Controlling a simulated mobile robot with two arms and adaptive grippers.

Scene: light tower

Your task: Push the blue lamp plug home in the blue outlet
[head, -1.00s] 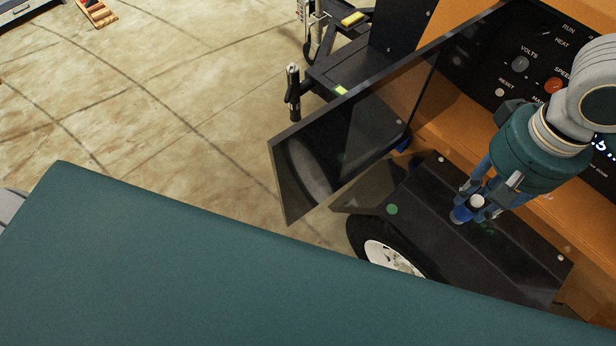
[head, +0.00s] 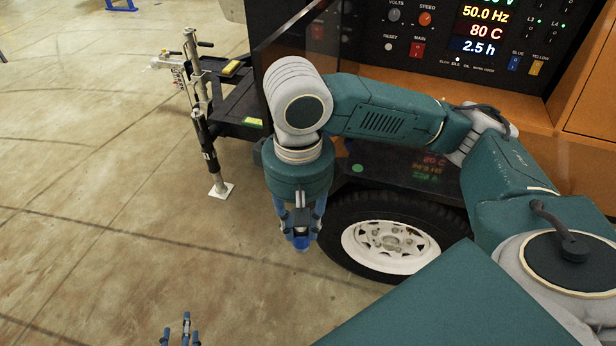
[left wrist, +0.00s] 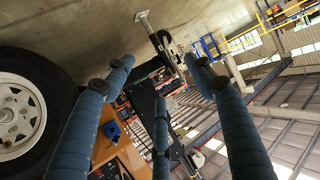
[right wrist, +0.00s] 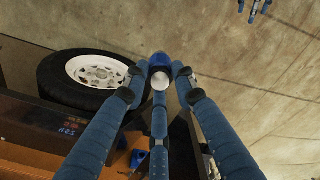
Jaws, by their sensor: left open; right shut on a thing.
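My right gripper (head: 301,222) is shut on the blue lamp plug (head: 301,242), which hangs below the fingers, left of the trailer wheel. In the right wrist view the plug (right wrist: 160,62) sits between the fingertips, with a round white part facing the camera. My left gripper (head: 181,334) is open and empty, low in the head view over the floor; its spread fingers fill the left wrist view (left wrist: 160,72). A blue fitting, perhaps the blue outlet, shows on the orange body in the left wrist view (left wrist: 112,130) and right wrist view (right wrist: 138,158). I cannot make out an outlet in the head view.
The trailer wheel (head: 392,240) and dark fender lie right of the plug. The control panel (head: 455,45) has lit readouts and blue and yellow switches. A jack stand (head: 205,130) stands at the drawbar.

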